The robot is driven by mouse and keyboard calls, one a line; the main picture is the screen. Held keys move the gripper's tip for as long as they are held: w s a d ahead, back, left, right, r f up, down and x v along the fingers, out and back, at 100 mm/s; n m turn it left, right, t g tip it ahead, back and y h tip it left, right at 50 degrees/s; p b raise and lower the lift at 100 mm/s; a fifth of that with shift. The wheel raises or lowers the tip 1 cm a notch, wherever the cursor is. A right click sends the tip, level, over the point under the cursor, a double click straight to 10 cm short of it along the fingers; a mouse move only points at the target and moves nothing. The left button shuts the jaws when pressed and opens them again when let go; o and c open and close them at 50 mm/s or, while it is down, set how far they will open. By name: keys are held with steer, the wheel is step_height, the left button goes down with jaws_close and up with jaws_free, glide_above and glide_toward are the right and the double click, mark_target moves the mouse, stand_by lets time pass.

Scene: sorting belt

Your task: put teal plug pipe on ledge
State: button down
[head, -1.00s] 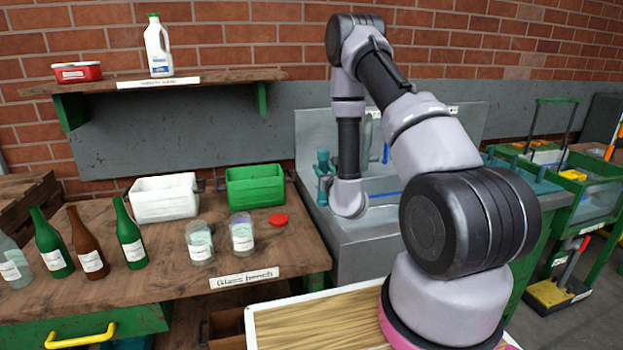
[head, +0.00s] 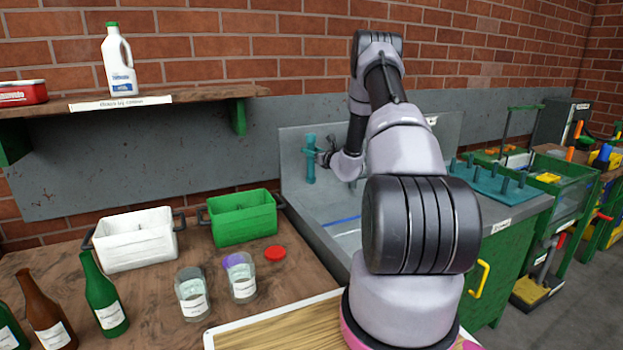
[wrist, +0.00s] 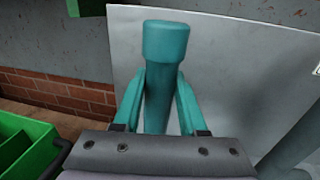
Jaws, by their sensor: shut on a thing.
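The teal plug pipe (head: 310,162) is upright in the head view, in front of the grey sink's backsplash. In the wrist view the pipe (wrist: 165,45) stands between two teal fingers, its wider cap toward the top. My gripper (head: 318,158) is shut on the pipe and holds it over the sink's left side. The pipe's lower end is hidden behind my gripper in the wrist view. A wooden wall shelf (head: 195,96) is at upper left, apart from the pipe; I cannot tell if it is the ledge.
A milk jug (head: 119,65) and red tub (head: 22,92) stand on the shelf. Below are a white bin (head: 135,240), green bin (head: 243,218), jars (head: 193,292) and bottles (head: 103,295). A teal peg rack (head: 490,182) lies right of the sink (head: 325,222).

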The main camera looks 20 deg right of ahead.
mark_target(313, 168)
steer(key=shift+f, duration=3.3)
steer(key=shift+c, duration=2.2)
jaws_free()
steer(key=shift+f, duration=0.15)
